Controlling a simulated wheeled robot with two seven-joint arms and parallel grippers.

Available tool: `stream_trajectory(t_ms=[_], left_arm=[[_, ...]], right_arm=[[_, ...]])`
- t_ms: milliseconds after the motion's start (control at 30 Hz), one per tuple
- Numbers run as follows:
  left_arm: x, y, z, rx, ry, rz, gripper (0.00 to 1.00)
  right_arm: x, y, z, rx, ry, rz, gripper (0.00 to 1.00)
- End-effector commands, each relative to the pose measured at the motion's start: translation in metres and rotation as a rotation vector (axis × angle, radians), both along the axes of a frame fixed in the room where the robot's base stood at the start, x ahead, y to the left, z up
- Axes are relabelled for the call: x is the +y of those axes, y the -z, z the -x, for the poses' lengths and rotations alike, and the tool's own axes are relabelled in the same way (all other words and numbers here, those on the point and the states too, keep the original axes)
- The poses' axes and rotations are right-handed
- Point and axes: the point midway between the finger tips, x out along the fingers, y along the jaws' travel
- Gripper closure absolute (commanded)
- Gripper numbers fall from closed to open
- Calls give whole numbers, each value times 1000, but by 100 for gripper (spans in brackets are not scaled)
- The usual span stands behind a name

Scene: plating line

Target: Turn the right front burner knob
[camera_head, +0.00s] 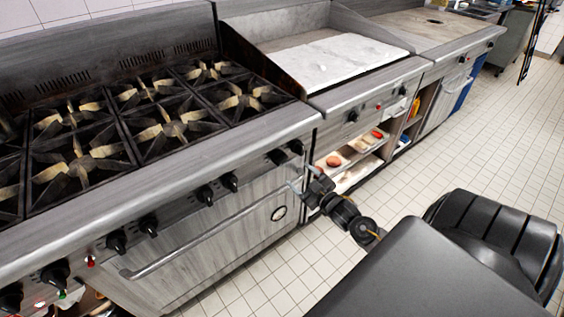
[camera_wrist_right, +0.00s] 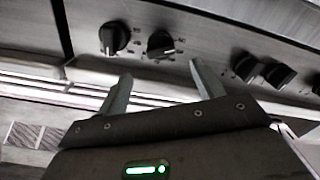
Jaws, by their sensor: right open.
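The stove's front panel carries a row of black knobs. In the head view the rightmost knob (camera_head: 295,147) and the knob beside it (camera_head: 277,157) sit near the stove's right end. My right gripper (camera_head: 296,184) is open and empty in front of the panel, just below that end. In the right wrist view its two fingers (camera_wrist_right: 160,72) stand apart, with a black knob (camera_wrist_right: 160,44) just beyond the gap and another knob (camera_wrist_right: 114,38) to its left. The fingers appear apart from the knobs. My left gripper is not in view.
The oven handle (camera_head: 200,240) runs below the knobs. Burner grates (camera_head: 165,125) cover the stove top. A griddle (camera_head: 335,58) stands to the right, over shelves with food trays (camera_head: 335,160). The tiled floor (camera_head: 480,150) at right is clear.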

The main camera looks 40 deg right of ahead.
Motion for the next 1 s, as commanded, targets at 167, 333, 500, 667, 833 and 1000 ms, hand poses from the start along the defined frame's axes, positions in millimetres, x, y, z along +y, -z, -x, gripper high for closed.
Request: stream_trajectory(t_ms=[167,333,500,667,833,1000], left_arm=[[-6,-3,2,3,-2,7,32],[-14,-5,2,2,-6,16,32],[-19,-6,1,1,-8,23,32],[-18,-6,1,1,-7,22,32],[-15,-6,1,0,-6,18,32],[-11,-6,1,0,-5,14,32]], right_arm=[[-1,-2,-23,-2,1,-1,32],[-2,-2,-56,-1,2,-1,32],[-2,-1,-84,0,1,-1,32],[-2,1,-100,3,0,-1,32],[-2,1,-106,3,0,-1,32],[-2,1,-106,3,0,-1,32]])
